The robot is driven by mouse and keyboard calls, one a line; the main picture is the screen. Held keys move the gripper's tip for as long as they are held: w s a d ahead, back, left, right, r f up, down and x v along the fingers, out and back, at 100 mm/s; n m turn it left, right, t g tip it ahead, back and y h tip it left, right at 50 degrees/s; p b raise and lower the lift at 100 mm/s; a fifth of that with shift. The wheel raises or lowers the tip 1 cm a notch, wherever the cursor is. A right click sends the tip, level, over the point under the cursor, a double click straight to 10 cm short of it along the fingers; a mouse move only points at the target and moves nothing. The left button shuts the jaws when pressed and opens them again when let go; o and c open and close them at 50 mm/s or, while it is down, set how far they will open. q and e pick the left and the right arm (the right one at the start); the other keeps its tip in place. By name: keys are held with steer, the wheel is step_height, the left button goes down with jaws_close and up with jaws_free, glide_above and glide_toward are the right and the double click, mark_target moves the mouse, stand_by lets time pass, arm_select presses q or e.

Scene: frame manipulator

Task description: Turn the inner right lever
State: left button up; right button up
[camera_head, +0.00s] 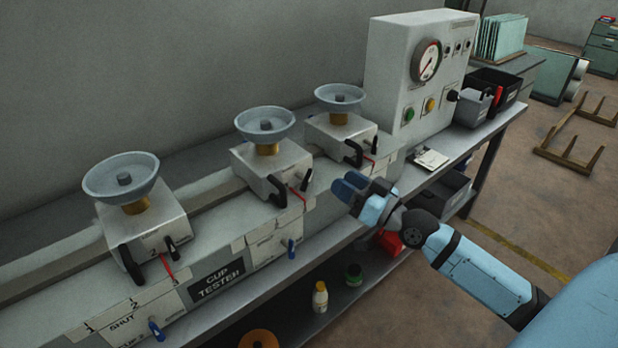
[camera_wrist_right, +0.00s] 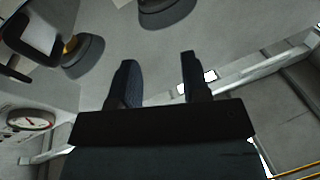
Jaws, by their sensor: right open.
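The grey cup tester (camera_head: 217,283) has three stations, each with a round dish on top. The right station (camera_head: 336,138) has a large black lever (camera_head: 352,153) and a smaller black lever (camera_head: 375,143), with a red pointer near them. The middle station (camera_head: 262,171) has a black lever (camera_head: 277,191) and a smaller one (camera_head: 306,180). Blue levers (camera_head: 291,249) sit lower on the front. I cannot tell which lever is the inner right one. My right gripper (camera_head: 349,187) is open and empty, in front of the right station, apart from its levers. It shows in the wrist view (camera_wrist_right: 158,59). My left gripper is out of view.
A gauge box (camera_head: 413,80) stands at the right end of the bench, with dark bins (camera_head: 473,107) beside it. Small bottles (camera_head: 320,298) stand on the lower shelf.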

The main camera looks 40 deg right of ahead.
mark_target(307, 186)
step_height(307, 186, down, 4)
steer(key=s+r+m+g, duration=0.1)
steer(key=s+m+g, duration=0.1)
steer(key=s, duration=0.1)
steer(key=p+x, duration=0.1)
steer(key=x, duration=0.3)
steer(key=p+x, duration=0.1)
steer(key=x, duration=0.4)
steer(key=d+f+p+x, duration=0.1)
steer(key=x, duration=0.3)
steer(key=shift+w, duration=0.55)
